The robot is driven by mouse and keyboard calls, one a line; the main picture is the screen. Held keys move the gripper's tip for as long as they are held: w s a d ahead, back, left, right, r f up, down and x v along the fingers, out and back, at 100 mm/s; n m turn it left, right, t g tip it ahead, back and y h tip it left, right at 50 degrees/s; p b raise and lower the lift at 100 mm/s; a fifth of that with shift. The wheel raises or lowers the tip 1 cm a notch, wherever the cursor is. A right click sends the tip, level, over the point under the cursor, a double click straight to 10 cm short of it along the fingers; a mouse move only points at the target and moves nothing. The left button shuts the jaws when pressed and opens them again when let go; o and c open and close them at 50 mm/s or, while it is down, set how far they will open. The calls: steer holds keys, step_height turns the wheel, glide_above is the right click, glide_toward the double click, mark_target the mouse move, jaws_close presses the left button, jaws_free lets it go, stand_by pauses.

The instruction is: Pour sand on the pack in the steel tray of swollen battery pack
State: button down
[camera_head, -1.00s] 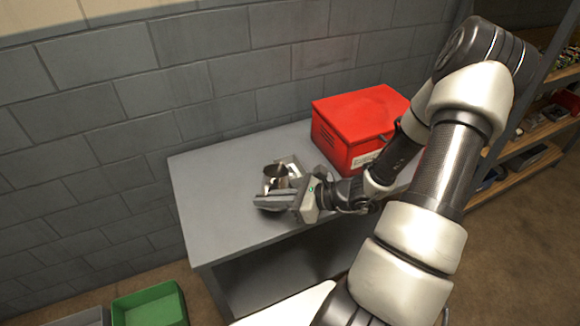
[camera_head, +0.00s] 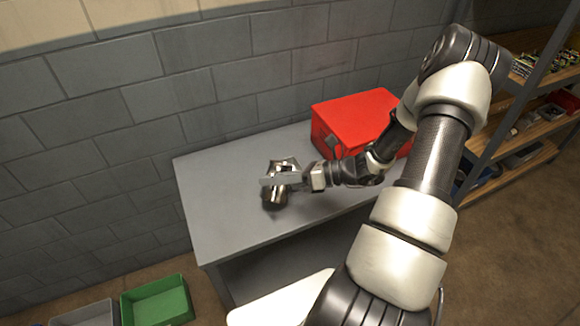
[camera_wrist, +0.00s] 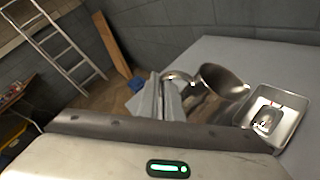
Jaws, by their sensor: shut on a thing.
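My gripper (camera_head: 272,181) is shut on the handle of a shiny steel cup (camera_head: 272,199). In the wrist view the handle runs into the fingers (camera_wrist: 166,92) and the cup (camera_wrist: 222,82) sits to their right. The cup appears tilted, its rim facing up and toward the tray side; I cannot see sand in it. In the head view the tray is partly hidden behind my gripper.
The grey table (camera_head: 225,225) has free room at its left and front. A red box (camera_head: 355,120) stands at the back right, close to my forearm. A grey brick wall (camera_head: 120,120) rises behind. Green (camera_head: 157,301) and grey (camera_head: 88,315) bins stand on the floor. Shelves (camera_head: 525,95) are at right.

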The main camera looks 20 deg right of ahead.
mark_target(280, 167)
steer(key=shift+w+d+r+m, duration=0.15)
steer(key=shift+w+m, duration=0.05)
steer(key=shift+m, duration=0.2)
steer(key=shift+w+d+r+m+y+b, duration=0.2)
steer(key=shift+m+y+b, duration=0.1)
steer(key=shift+m+y, duration=0.3)
steer(key=shift+w+d+f+m+y+b, duration=0.1)
steer(key=shift+w+d+m+y+b, duration=0.2)
steer(key=shift+m+b, duration=0.3)
steer(key=shift+w+d+r+m+y, duration=0.15)
steer(key=shift+w+d+r+m, duration=0.1)
steer(key=shift+r+m, duration=0.15)
steer(key=shift+w+d+r+m+y, duration=0.2)
steer(key=shift+r+m, duration=0.1)
steer(key=shift+m, duration=0.2)
steer(key=shift+w+d+f+m+y, duration=0.15)
steer(key=shift+w+d+m+y, duration=0.1)
steer(key=shift+w+d+m, duration=0.45)
steer(key=shift+r+m+p, duration=0.3)
steer(key=shift+r+p, duration=0.1)
steer(key=shift+p, duration=0.05)
steer(key=shift+w+d+r+m+y, duration=0.3)
steer(key=shift+w+d+m, duration=0.1)
steer(key=shift+m, duration=0.1)
steer(key=shift+w+d+r+m+y+p, duration=0.35)
steer(key=shift+w+d+r+m, duration=0.3)
steer(key=shift+m, duration=0.25)
